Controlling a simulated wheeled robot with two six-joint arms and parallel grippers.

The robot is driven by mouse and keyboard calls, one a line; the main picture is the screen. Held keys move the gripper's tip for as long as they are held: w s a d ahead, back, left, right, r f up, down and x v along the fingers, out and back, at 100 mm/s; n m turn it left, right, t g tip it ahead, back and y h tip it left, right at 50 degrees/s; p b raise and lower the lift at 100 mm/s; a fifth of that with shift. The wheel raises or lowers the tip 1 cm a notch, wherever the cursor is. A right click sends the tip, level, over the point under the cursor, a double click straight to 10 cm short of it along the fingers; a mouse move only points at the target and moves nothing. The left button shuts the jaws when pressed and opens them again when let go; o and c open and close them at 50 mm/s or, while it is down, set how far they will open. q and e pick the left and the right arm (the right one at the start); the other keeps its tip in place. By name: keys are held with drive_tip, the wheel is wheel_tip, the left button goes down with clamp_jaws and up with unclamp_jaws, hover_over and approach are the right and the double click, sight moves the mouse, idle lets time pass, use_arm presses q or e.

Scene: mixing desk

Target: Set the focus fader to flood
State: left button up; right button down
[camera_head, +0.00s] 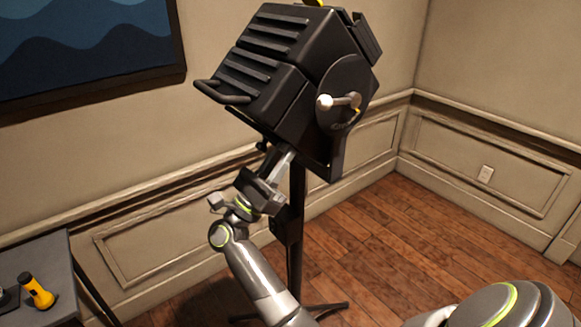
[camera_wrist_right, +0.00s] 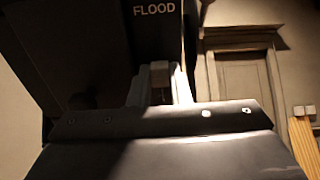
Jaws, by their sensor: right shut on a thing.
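A black stage lamp (camera_head: 285,75) stands tilted on a dark stand, with a ribbed top and a pale-handled knob (camera_head: 340,102) on its side. My right gripper (camera_head: 284,162) reaches up to the lamp's lower edge. In the right wrist view the word FLOOD (camera_wrist_right: 154,10) is printed on the dark housing, just beyond the fingertips (camera_wrist_right: 160,82). The right gripper is shut on the focus fader, a small part mostly hidden between the fingers below that word. The rest of the fader's track is hidden or too dark to see. My left gripper is not in view.
The lamp's dark stand (camera_head: 297,205) rises close beside my right wrist. A grey table (camera_head: 52,262) at the lower left holds a yellow flashlight (camera_head: 37,292). Wood floor (camera_head: 400,235) is clear to the right, before the panelled walls.

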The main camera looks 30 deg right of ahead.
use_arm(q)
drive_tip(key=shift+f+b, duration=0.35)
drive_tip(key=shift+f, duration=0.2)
use_arm(e)
drive_tip(key=shift+g, duration=0.3)
drive_tip(key=a+r, duration=0.3)
drive_tip(key=shift+s+r, duration=0.1)
drive_tip(key=c, duration=1.6)
unclamp_jaws()
drive_tip(key=shift+a, duration=0.15)
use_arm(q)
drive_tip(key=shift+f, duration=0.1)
